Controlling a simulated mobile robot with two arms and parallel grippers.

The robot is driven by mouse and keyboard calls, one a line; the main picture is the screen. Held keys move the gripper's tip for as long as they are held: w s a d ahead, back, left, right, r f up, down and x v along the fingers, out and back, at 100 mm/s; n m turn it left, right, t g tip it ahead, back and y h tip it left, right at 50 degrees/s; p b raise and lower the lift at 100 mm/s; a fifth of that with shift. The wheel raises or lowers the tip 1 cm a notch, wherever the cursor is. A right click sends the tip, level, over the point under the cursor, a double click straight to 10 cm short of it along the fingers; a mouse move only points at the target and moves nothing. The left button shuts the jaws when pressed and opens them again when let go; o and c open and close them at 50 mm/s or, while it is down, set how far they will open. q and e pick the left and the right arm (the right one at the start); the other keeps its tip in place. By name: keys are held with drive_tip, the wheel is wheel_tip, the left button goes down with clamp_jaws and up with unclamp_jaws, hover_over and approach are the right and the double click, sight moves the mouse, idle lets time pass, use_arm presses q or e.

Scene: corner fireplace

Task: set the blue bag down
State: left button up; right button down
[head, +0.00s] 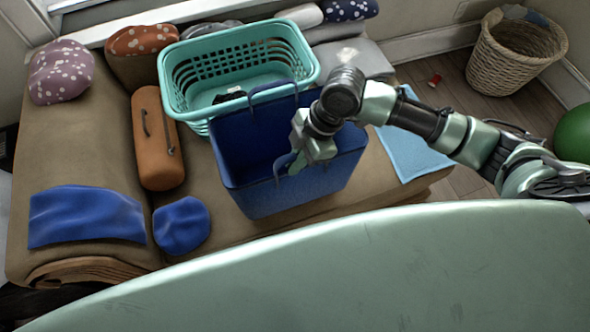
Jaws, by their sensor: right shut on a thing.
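The blue bag (325,185) is an open-topped dark blue tote with handles. It appears upright over the brown padded bench, in front of the teal basket; I cannot tell whether its bottom touches the bench. My right gripper (294,168) reaches in from the right over the bag's opening and is shut on the bag near its front rim or handle. The fingertips are partly hidden against the bag. My left gripper is not in view.
The teal laundry basket (240,62) stands right behind the bag. An orange case (157,140), a blue cushion (181,226) and a blue cloth (86,216) lie to the left. A light blue cloth (412,143) lies right. A wicker basket (514,55) and green ball (575,131) are on the floor.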

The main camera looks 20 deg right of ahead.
sight(295, 181)
drive_tip(key=shift+f, duration=2.35)
drive_tip(key=c, duration=1.6)
unclamp_jaws()
drive_tip(key=shift+f, duration=0.1)
drive_tip(key=shift+o, duration=0.2)
drive_tip(key=v, duration=1.2)
drive_tip(key=shift+s, duration=0.1)
